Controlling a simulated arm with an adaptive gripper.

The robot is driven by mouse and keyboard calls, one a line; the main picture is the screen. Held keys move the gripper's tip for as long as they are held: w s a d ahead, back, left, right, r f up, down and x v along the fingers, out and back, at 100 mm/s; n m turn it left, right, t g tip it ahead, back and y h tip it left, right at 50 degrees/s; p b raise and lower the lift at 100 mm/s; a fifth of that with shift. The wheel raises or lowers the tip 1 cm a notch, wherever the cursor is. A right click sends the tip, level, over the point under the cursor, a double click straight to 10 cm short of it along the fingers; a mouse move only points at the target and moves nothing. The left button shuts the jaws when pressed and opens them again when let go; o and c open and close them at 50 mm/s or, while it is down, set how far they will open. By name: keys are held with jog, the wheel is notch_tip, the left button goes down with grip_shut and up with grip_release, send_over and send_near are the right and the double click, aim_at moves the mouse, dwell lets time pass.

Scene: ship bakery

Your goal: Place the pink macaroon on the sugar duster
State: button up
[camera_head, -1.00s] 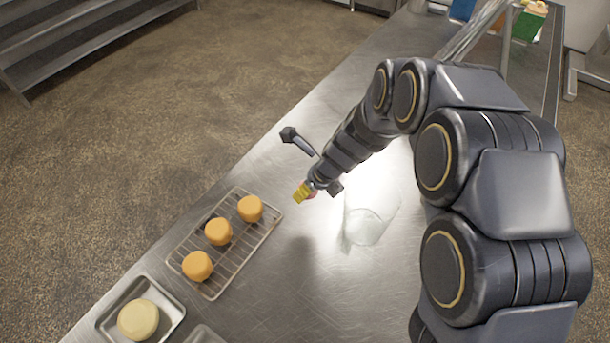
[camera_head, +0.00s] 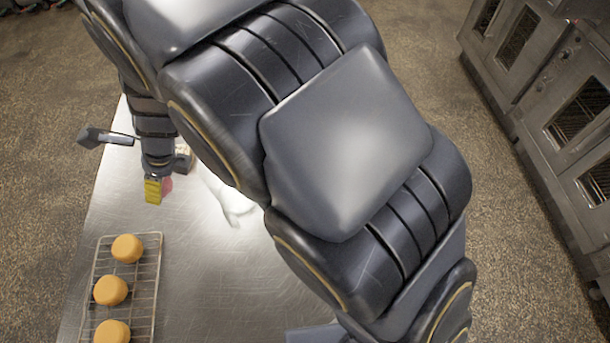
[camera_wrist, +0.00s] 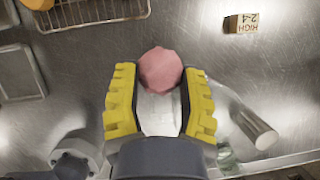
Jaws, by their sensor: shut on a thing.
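The pink macaroon (camera_wrist: 160,70) is held between the yellow fingertips of my gripper (camera_wrist: 160,92) in the wrist view. In the head view a sliver of pink (camera_head: 167,184) shows beside one yellow finger of my gripper (camera_head: 158,190), above the steel table. I cannot surely pick out the sugar duster. A clear glass vessel (camera_head: 235,207) stands to the right of my gripper in the head view, partly hidden by my arm. A metal cylinder with a bar (camera_wrist: 260,132) shows at right in the wrist view.
A wire rack (camera_head: 143,285) with orange macaroons (camera_head: 127,248) lies at lower left on the steel table (camera_head: 205,270). A small block marked HIGH 2-4 (camera_wrist: 241,23) and a metal tray (camera_wrist: 20,72) show in the wrist view. Ovens (camera_head: 560,100) stand beyond the table.

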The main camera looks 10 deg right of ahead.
jog(key=w+d+m, duration=0.1)
jog(key=w+d, duration=0.2)
jog(key=d, duration=0.6)
jog(key=w+d, duration=0.4)
jog(key=d, duration=0.5)
jog(key=s+d+r+m, duration=0.1)
jog(key=s+d, duration=0.2)
jog(key=d, duration=1.5)
jog(key=shift+t+h, duration=0.3)
jog(key=shift+t, duration=0.1)
jog(key=f, duration=0.3)
jog(key=shift+s+f, duration=0.2)
jog(key=shift+f, duration=4.75)
